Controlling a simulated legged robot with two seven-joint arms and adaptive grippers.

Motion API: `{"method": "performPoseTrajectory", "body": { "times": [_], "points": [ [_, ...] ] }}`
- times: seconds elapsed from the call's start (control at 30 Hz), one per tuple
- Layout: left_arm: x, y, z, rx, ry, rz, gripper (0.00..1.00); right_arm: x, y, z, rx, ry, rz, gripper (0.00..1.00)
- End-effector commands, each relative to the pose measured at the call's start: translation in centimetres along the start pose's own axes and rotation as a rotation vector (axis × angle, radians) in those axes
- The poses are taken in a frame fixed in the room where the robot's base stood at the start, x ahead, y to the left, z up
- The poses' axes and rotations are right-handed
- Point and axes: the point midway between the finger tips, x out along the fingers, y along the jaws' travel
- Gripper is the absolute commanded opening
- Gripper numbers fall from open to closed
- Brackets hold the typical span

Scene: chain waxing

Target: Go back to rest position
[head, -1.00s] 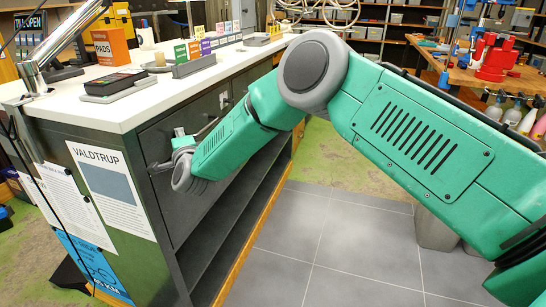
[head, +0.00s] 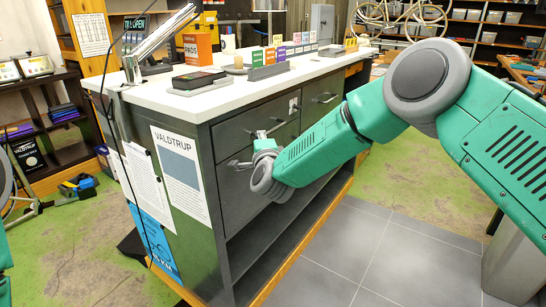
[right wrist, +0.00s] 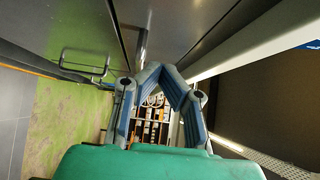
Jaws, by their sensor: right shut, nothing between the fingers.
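My right gripper (head: 264,141) is small and partly hidden by its own wrist in the head view, in front of the drawer fronts of the dark counter cabinet (head: 236,128). In the right wrist view, the two blue-grey fingers of this gripper (right wrist: 163,68) meet at their tips with nothing held. A bar handle (right wrist: 84,66) stands apart, to the left of the fingers there. My right arm reaches in from the right in the head view. Only slivers of my left arm show at the left edge; its gripper is out of view.
The white countertop (head: 222,101) carries a black card-reader-like device (head: 198,80), an orange box (head: 197,48) and several small coloured boxes. Grey tiled floor (head: 385,255) lies open in front of the cabinet. A dark shelf stands at the left.

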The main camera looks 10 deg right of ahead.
Motion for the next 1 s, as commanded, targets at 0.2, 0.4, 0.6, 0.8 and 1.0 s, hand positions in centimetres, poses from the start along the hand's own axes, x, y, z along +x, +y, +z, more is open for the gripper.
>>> {"method": "performPoseTrajectory", "body": {
  "times": [0.2,0.4,0.6,0.8,1.0],
  "points": [
    [-0.2,0.0,-0.1,0.0,0.003,0.0,0.7,-3.7,0.0,0.3,-0.004,0.0,0.003,0.0],
    [-0.3,0.0,-0.1,-0.001,0.002,0.0,0.7,-6.9,0.0,0.2,-0.003,0.001,0.001,0.0],
    [-0.3,0.0,-0.1,-0.001,0.002,0.0,0.7,-8.5,1.1,-0.1,-0.027,-0.01,0.023,0.0],
    [-0.3,0.0,-0.1,0.0,0.002,0.0,0.7,-13.6,9.8,-0.3,-0.299,-0.156,0.22,0.0],
    [-0.3,0.0,-0.1,0.0,0.002,0.0,0.7,-23.7,21.0,-3.0,-0.697,-0.421,0.508,0.0]
  ]
}}
